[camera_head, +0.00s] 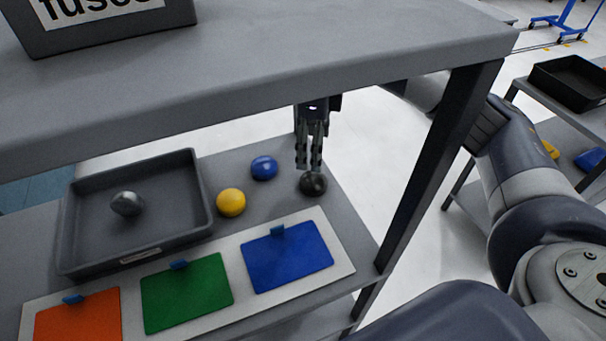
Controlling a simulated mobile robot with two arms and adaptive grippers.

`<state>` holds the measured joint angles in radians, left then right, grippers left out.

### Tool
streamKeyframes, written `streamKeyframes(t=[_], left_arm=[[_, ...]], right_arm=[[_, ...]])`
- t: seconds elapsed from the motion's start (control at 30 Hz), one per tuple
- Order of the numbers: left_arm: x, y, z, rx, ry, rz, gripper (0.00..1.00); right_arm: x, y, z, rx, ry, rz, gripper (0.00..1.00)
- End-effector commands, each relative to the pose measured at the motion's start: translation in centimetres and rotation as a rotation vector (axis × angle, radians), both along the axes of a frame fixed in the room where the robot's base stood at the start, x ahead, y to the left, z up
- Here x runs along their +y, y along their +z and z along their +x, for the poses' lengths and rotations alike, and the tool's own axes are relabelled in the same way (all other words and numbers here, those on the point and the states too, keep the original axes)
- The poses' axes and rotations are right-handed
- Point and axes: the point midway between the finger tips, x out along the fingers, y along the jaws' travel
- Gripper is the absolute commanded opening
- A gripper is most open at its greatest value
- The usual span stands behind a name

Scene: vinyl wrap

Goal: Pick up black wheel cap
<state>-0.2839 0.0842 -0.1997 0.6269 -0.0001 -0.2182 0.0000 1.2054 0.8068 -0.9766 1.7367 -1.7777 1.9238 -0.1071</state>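The black wheel cap (313,184) is a dark round piece on the lower shelf, near its right end. My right gripper (309,167) points down just above and slightly behind it, with its fingertips close to the cap. Its two fingers stand a little apart with a narrow gap and nothing seen between them. I cannot tell whether they touch the cap. The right arm reaches in from the right, partly hidden behind the table's leg. My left gripper is not in view.
Blue (264,168) and yellow (231,202) caps lie left of the black one. A grey tray (83,228) holds a silver cap (127,203). Orange, green and blue sheets (287,257) lie in front. The upper tabletop (300,62) and table leg (437,165) crowd the arm.

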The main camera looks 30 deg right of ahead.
Motion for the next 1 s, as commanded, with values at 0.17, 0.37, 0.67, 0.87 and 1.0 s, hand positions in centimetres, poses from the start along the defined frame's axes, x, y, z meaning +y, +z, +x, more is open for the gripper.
streamKeyframes(t=[0.17, 0.37, 0.67, 0.87, 1.0], left_arm=[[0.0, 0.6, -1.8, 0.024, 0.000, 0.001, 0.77], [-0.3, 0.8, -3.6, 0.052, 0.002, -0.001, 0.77], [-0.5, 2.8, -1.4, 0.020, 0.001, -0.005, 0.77], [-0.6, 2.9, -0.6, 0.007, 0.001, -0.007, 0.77], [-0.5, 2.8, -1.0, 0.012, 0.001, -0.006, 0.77]], right_arm=[[-0.1, -2.8, -0.1, 0.004, -0.002, -0.002, 0.77], [-0.1, -4.4, -0.1, 0.001, -0.001, 0.000, 0.77], [0.2, -8.4, 0.0, 0.004, -0.002, 0.000, 0.77], [0.2, -9.5, 0.0, 0.000, 0.000, 0.000, 0.77], [0.2, -9.5, 0.0, 0.000, 0.000, 0.000, 0.77]])
